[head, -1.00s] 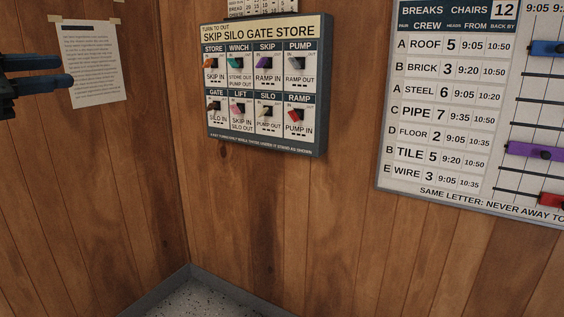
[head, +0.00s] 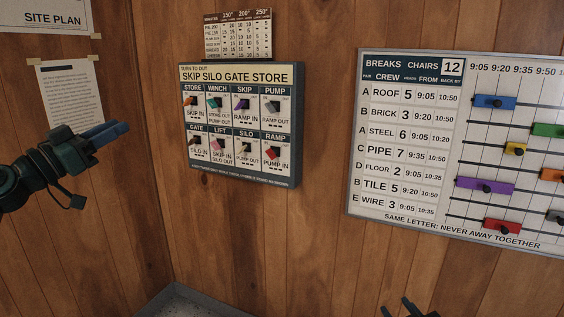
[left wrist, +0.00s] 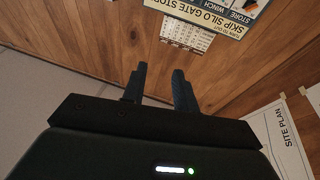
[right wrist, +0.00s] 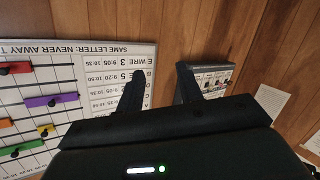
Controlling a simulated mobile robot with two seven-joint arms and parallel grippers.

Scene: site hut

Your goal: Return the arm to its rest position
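My left arm comes in from the left in the head view. Its dark gripper (head: 116,129) points right, in front of the wood wall and left of the switch panel, touching nothing. In the left wrist view its two fingers (left wrist: 160,76) stand apart with nothing between them. Only the tip of my right gripper (head: 408,309) shows at the bottom edge of the head view, below the breaks board. In the right wrist view its fingers (right wrist: 164,76) are apart and empty. The rest of the right arm is out of the head view.
The switch panel (head: 240,73) hangs on the wall with a small number chart (head: 237,35) above it. The breaks board (head: 410,208) with coloured sliders is at right. A printed sheet (head: 70,95) and the site plan (head: 45,17) are at left. Wall below the panel is clear.

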